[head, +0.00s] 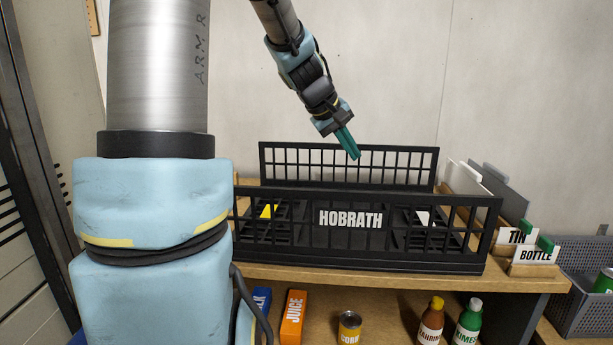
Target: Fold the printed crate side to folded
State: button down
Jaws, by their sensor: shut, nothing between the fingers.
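A black crate (400,263) stands on the wooden shelf top in the head view. Its near side, the printed one (350,219) with white letters HOBRATH, stands up, close to upright. Its far grid side (348,166) also stands up. The left and right ends look low, with dark panels lying in the crate between the two long sides. My gripper (354,156) hangs above the crate, in front of the far side in the picture, with its teal fingers shut and empty, pointing down and right. It appears apart from the crate. My arm's large links hide the crate's left edge.
Divider boards with TIN (515,236) and BOTTLE (536,254) labels stand right of the crate. A grey mesh basket (575,296) is at far right. The lower shelf holds a juice carton (293,318), a can (349,328) and two bottles.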

aim_at(351, 220)
jog(key=k+j, duration=0.15)
jog(key=j, duration=0.2)
jog(key=k+j, duration=0.15)
jog(key=j, duration=0.25)
jog(key=k+j, duration=0.15)
jog(key=j, duration=0.2)
